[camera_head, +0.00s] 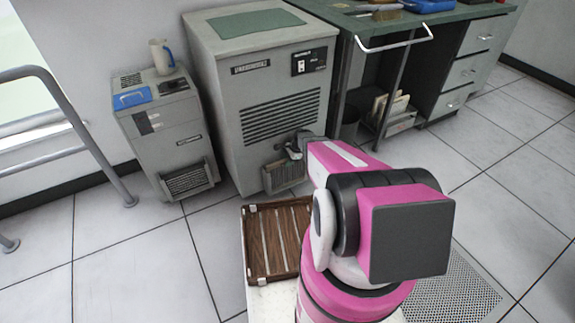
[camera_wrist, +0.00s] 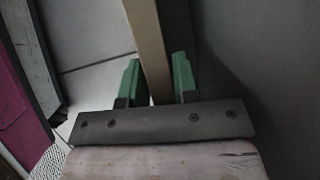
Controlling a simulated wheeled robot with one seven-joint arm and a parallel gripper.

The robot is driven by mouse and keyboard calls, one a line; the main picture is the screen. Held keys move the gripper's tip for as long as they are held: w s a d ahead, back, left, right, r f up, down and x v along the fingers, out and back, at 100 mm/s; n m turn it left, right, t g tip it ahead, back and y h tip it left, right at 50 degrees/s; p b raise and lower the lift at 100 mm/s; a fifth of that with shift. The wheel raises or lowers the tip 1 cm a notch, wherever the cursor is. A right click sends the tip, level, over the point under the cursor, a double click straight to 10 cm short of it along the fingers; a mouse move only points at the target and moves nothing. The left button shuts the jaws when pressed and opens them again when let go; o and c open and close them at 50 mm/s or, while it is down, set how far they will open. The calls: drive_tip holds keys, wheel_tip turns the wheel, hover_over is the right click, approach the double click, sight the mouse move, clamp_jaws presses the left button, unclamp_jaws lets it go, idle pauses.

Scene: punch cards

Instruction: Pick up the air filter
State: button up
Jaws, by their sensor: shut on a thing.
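The air filter (camera_head: 283,175) is a thin, pleated grey panel with a tan edge, low at the front of the large grey cabinet (camera_head: 265,75). I cannot tell whether it is still partly seated in the cabinet. My gripper (camera_head: 298,146) is at its upper edge, partly hidden by my pink arm. In the wrist view, the green-tipped fingers of my gripper (camera_wrist: 157,78) stand on both sides of the filter's tan edge (camera_wrist: 148,35) and are shut on it. The filter's far end runs out of the wrist view.
A brown slatted wooden tray (camera_head: 254,268) lies in front of me, left of my arm. A smaller grey unit (camera_head: 150,125) carries a mug (camera_head: 161,57) and a blue item (camera_head: 132,99). A green-topped desk (camera_head: 440,18) stands right. A metal rail (camera_head: 85,130) stands left.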

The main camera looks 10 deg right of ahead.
wheel_tip(320, 180, up, 17)
clamp_jaws()
drive_tip(key=s+d, duration=0.2)
drive_tip(key=s, duration=0.6)
drive_tip(key=s+d, duration=0.3)
drive_tip(key=s, duration=0.6)
drive_tip(key=shift+d+r, duration=0.2)
drive_tip(key=shift+d, duration=0.1)
drive_tip(key=shift+s+r, duration=0.1)
drive_tip(key=shift+r, duration=0.35)
